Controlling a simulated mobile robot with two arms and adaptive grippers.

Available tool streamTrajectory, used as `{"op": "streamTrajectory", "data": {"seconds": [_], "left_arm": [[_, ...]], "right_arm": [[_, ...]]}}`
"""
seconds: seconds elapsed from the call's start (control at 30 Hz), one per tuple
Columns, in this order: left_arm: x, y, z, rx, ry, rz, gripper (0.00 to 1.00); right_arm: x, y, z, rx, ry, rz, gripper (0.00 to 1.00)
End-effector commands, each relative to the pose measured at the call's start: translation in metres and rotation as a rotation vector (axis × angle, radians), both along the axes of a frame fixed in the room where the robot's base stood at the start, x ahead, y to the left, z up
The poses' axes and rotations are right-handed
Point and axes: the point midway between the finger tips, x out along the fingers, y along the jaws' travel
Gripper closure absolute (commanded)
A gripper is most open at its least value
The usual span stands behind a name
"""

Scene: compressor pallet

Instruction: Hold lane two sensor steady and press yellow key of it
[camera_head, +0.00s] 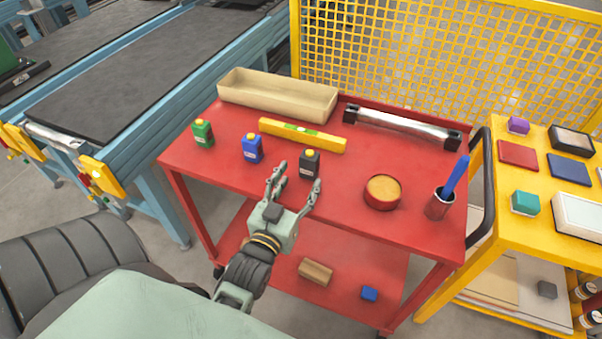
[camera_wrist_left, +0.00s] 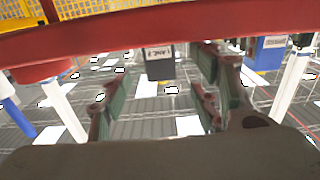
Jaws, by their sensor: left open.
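Three small boxes with yellow keys on top stand upright on the red cart (camera_head: 225,170): a green one (camera_head: 203,134), a blue one (camera_head: 252,149) and a black one (camera_head: 310,165). Each has a pale label too small to read, so I cannot tell which is lane two. My left gripper (camera_head: 298,176) is open and empty at the cart's front edge, its fingers pointing toward the black box. In the left wrist view, the black box (camera_wrist_left: 158,62) shows beyond the open fingers (camera_wrist_left: 160,95), apparently untouched; the blue box (camera_wrist_left: 266,54) is to the side. My right gripper is out of view.
A yellow level (camera_head: 300,134) lies behind the boxes. A beige tray (camera_head: 275,100) and a clear tube with black ends (camera_head: 400,127) are at the back. A round red tin (camera_head: 382,192) and a red cup (camera_head: 440,203) with a blue pen stand right.

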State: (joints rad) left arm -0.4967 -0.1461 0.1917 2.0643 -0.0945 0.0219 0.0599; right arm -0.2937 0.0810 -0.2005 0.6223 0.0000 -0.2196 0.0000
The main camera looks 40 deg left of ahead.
Motion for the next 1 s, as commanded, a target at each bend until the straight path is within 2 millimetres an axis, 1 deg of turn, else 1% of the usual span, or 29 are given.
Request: {"op": "streamTrajectory", "data": {"seconds": [0.17, 0.37, 0.5, 0.63, 0.9, 0.93, 1.0], "left_arm": [[0.019, 0.004, 0.002, 0.000, -0.002, -0.001, 0.44], [0.049, 0.012, 0.001, 0.000, -0.002, 0.000, 0.44], [0.065, 0.016, 0.001, 0.000, -0.001, 0.000, 0.44], [0.072, 0.018, 0.000, 0.000, 0.000, 0.000, 0.44], [0.074, 0.018, -0.001, 0.000, 0.001, 0.000, 0.44], [0.074, 0.018, 0.000, 0.000, 0.001, 0.000, 0.45], [0.074, 0.018, 0.000, 0.000, 0.001, 0.000, 0.51]], "right_arm": [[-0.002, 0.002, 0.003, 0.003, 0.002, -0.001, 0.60], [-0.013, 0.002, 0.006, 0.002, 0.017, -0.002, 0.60], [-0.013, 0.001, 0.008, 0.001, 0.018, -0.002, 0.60], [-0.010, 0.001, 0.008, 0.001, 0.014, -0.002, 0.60], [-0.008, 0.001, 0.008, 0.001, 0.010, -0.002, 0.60], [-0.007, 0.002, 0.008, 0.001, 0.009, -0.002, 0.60], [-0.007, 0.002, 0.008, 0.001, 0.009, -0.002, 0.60]]}}
